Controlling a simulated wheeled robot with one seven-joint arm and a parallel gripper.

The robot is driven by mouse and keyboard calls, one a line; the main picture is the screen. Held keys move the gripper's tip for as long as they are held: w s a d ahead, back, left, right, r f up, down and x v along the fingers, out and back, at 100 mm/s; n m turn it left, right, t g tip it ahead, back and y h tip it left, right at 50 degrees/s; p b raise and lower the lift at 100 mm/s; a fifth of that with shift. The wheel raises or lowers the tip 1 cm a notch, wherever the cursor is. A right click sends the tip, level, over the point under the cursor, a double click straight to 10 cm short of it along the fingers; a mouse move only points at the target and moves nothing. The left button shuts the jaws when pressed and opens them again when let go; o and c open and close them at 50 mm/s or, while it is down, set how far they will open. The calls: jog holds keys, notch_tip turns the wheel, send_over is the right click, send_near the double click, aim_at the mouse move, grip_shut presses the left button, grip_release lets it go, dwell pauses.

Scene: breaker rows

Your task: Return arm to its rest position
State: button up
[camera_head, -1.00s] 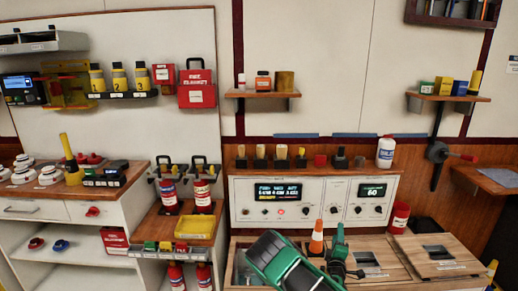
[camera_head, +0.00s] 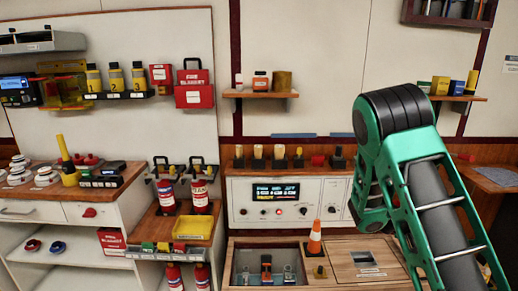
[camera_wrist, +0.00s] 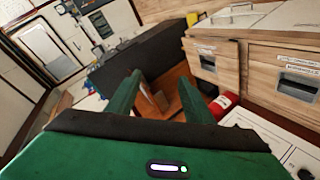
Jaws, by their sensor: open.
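My gripper shows in the wrist view (camera_wrist: 160,100), with two green fingers spread apart and nothing between them. Beyond the fingers are a brown wooden surface and a dark grey block. In the head view my green arm is raised at the right, and its bend hides part of the white control panel (camera_head: 240,200). The gripper itself does not show in the head view. A bench hatch (camera_head: 265,266) stands open below the panel, with several small switches inside.
An orange cone (camera_head: 315,238) stands on the bench beside a closed wooden hatch (camera_head: 365,260). Fire extinguishers (camera_head: 200,196) stand on the shelf to the left. In the wrist view, wooden drawers (camera_wrist: 285,75) and a red canister (camera_wrist: 222,104) are close on the right.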

jog(key=s+a+r+m+g+y, duration=0.2)
jog(key=s+y, duration=0.1)
jog(key=s, duration=0.5)
jog(key=s+a+r+m+g+y, duration=0.1)
jog(key=s+r+y, duration=0.15)
jog(key=s, duration=0.65)
jog(key=s+a+r+y, duration=0.3)
jog(key=s+a, duration=0.4)
jog(key=s, duration=0.2)
jog(key=s+a+r+n+y, duration=0.1)
jog(key=s+a+r+y, duration=0.2)
jog(key=s+a, duration=0.4)
jog(key=shift+s+a+r+y, duration=0.15)
jog(key=shift+s+a+y, duration=0.15)
jog(key=shift+s+y, duration=0.55)
jog(key=shift+s, duration=0.15)
jog(key=shift+w+f+h, duration=0.25)
jog(key=shift+w+h, duration=0.05)
jog(key=shift+w, duration=0.3)
